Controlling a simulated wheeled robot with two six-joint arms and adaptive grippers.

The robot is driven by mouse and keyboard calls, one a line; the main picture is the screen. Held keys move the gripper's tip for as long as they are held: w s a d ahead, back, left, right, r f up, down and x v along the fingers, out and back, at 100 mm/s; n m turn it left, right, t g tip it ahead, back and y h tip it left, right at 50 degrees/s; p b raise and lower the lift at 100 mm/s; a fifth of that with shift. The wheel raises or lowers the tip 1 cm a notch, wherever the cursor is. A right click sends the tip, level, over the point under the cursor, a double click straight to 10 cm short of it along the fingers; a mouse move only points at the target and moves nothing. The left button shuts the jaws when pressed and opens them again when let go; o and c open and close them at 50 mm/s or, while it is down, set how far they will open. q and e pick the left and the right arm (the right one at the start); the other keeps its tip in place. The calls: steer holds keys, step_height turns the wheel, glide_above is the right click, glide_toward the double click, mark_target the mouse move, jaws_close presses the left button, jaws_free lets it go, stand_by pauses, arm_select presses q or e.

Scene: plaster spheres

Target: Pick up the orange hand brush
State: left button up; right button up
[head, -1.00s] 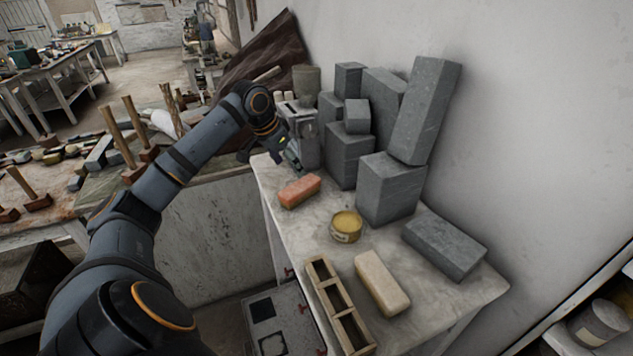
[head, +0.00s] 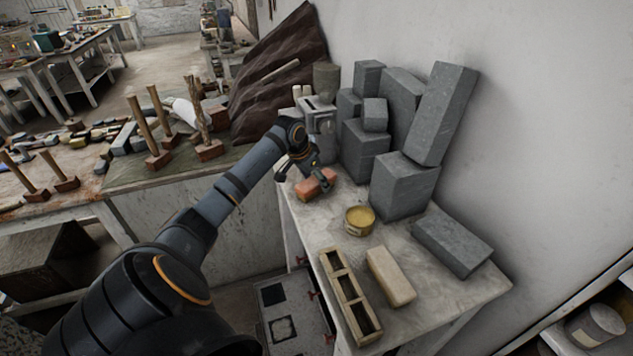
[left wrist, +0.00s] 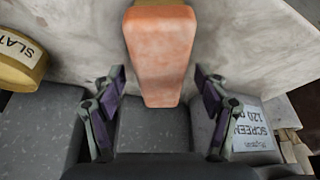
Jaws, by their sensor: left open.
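The orange hand brush (head: 314,188) lies near the far left part of the light worktable (head: 320,230). It shows as a long orange block with rounded edges, and no bristles are visible. My left gripper (head: 304,178) is open at the brush and hides part of it in the head view. In the left wrist view the brush (left wrist: 160,45) lies centrally, with its near end between the two spread fingers of the left gripper (left wrist: 160,78). Neither finger visibly touches it, and the height gap cannot be told. My right gripper is not in view.
Grey stone blocks (head: 403,187) stand stacked along the wall, right of the brush. A yellow tin (head: 360,219) is close in front. A wooden compartment tray (head: 350,298) and a cream block (head: 390,276) lie nearer. A labelled grey container (left wrist: 245,130) shows in the left wrist view.

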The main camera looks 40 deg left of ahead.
arm_select(q)
steer(key=shift+f, duration=0.1)
steer(key=c, duration=1.3)
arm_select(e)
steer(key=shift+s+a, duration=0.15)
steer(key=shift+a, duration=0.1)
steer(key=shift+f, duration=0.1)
